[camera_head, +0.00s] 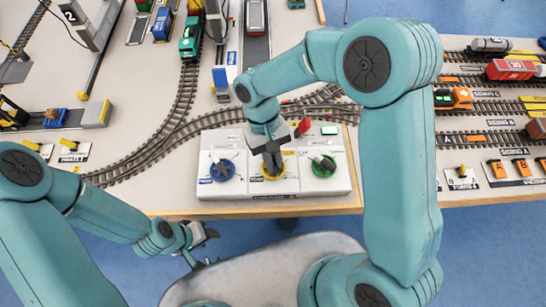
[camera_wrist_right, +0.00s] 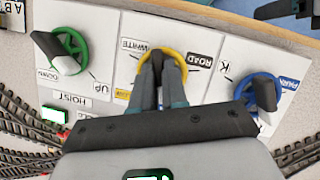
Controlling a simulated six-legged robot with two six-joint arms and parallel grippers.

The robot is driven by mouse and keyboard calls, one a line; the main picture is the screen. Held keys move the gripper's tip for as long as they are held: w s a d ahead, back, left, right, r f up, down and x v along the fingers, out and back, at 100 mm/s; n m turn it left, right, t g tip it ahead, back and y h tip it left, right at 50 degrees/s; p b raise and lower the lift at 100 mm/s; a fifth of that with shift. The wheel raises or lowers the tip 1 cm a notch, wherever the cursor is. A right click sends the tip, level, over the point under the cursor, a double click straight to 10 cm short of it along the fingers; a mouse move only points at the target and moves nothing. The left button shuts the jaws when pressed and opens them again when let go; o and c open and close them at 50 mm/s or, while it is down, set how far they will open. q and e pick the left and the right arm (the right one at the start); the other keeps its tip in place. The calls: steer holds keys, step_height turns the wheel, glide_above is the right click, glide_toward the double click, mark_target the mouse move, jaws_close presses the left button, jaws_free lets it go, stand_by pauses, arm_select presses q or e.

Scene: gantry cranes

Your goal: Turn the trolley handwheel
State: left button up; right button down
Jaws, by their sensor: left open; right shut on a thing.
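A white control box (camera_head: 210,140) stands at the front edge of the table with three handwheels: blue (camera_head: 222,170), yellow (camera_head: 264,178) and green (camera_head: 322,167). My right gripper (camera_head: 272,164) reaches down from above and is shut at the middle of the yellow handwheel, hiding its grip. In the right wrist view the fingers (camera_wrist_right: 163,85) cover the hub of the yellow wheel (camera_wrist_right: 183,56); labels WHITE and ROAD lie beside it. The green wheel is labelled HOIST. The yellow wheel's own name label is mostly hidden. My left gripper (camera_head: 205,247) is open and empty, below the table's front edge.
Railway tracks (camera_head: 180,127) curve behind and left of the box. A green locomotive (camera_head: 190,38) is at the back; red wagons (camera_head: 510,70) stand on the right. Open floor lies in front.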

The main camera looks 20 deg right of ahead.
steer(key=shift+r+n+h, duration=0.1)
steer(key=shift+n+h, duration=0.3)
steer(key=shift+n, duration=0.7)
steer(key=c, duration=1.2)
jaws_free()
steer(key=shift+o, duration=0.2)
steer(key=v, duration=1.6)
steer(key=shift+s+a+r, duration=0.15)
steer(key=shift+a+r, duration=0.1)
